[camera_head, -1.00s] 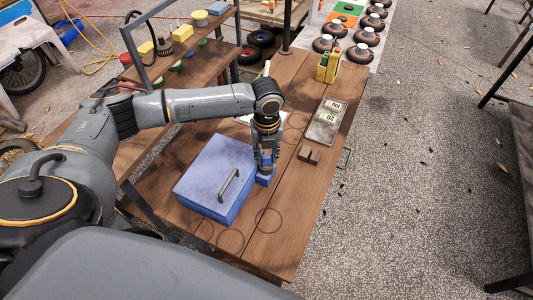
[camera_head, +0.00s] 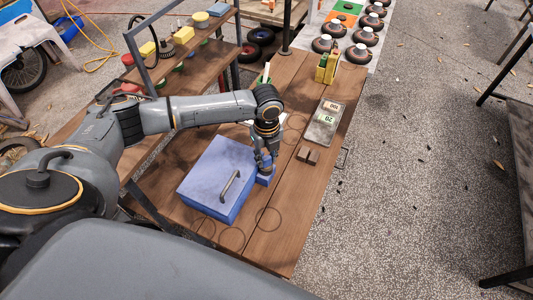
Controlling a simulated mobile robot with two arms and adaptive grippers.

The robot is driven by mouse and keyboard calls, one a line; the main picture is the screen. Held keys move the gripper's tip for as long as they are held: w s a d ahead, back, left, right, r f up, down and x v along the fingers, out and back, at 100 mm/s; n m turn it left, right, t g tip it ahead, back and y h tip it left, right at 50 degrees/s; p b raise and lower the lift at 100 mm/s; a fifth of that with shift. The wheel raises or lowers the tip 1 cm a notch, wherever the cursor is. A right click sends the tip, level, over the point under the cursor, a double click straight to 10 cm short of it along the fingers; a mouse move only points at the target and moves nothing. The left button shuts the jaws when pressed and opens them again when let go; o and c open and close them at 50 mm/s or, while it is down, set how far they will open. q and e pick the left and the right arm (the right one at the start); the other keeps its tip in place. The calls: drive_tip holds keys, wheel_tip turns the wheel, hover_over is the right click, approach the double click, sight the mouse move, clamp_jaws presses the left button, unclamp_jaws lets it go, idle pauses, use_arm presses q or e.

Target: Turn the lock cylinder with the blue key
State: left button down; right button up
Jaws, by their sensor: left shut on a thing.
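A blue box (camera_head: 213,177) with a grey bar handle on its lid (camera_head: 230,186) sits on the wooden table. A smaller blue block (camera_head: 264,179) sticks out at its right side. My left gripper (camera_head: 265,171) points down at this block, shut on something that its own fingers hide. I cannot make out the blue key or the lock cylinder; they may be hidden by the gripper. My right gripper is not in view.
The wooden table (camera_head: 290,215) has bare room in front and to the right. A small brown block (camera_head: 308,155), a grey tray with numbered tags (camera_head: 322,131) and a yellow holder (camera_head: 327,70) stand farther back. A shelf (camera_head: 185,75) rises at the left.

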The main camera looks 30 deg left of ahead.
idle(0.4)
use_arm(q)
drive_tip(key=shift+r+n+p, duration=0.1)
drive_tip(key=shift+n+p, duration=1.2)
drive_tip(key=shift+n, duration=0.1)
drive_tip(key=shift+n+p, duration=0.4)
drive_tip(key=shift+n, duration=0.3)
drive_tip(key=shift+n+p, duration=0.35)
drive_tip(key=shift+n, duration=1.65)
